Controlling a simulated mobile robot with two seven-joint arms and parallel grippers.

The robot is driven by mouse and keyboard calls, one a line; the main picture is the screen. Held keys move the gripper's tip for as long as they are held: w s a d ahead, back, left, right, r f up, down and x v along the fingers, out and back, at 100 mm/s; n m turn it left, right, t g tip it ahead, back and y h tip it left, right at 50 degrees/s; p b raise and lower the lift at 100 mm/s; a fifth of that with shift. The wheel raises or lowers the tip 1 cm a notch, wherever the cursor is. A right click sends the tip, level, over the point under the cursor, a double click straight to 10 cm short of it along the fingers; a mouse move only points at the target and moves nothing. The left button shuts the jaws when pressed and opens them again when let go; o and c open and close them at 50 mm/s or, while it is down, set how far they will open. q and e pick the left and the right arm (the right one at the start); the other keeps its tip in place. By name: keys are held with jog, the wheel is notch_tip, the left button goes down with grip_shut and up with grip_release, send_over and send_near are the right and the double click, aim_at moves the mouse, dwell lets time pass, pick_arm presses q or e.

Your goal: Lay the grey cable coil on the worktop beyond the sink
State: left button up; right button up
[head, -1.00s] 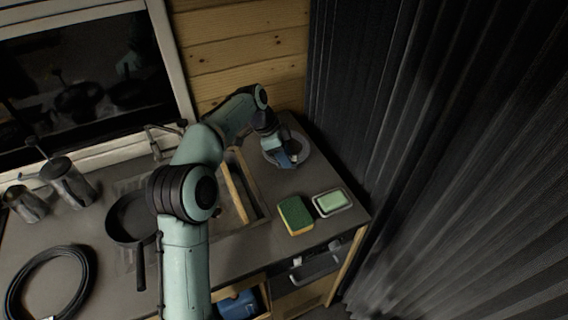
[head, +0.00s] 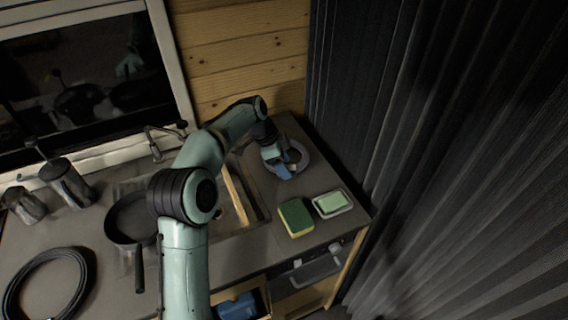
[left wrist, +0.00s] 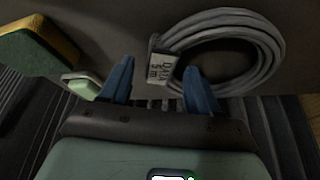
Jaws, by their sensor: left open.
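The grey cable coil (head: 304,162) lies on the worktop (head: 330,240) to the right of the sink (head: 238,243), near its far right corner. My left gripper (head: 286,171) is over the left part of the coil and hides some of it. In the left wrist view the coil (left wrist: 275,45) is a round bundle with a white "DATA 5 m" tag (left wrist: 161,68). The left gripper's blue fingers (left wrist: 158,84) are apart with nothing held between them. The tag side of the coil shows close to the right fingertip. My right gripper is not in view.
A green and yellow sponge (head: 296,217) and a soap dish (head: 333,203) stand nearer the front edge. A pan (head: 125,222), a black cable coil (head: 50,283) and metal mugs (head: 66,182) are at left. A dark curtain (head: 430,150) borders the right side.

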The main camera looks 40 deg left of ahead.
pick_arm(q)
jog(key=p+v, duration=0.2)
jog(key=v, duration=0.9)
jog(key=shift+a+r, duration=0.15)
jog(key=shift+r, duration=0.1)
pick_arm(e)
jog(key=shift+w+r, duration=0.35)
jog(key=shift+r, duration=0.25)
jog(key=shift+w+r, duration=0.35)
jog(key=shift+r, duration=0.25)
pick_arm(q)
jog(key=shift+s+f, duration=0.1)
jog(key=shift+s, duration=0.05)
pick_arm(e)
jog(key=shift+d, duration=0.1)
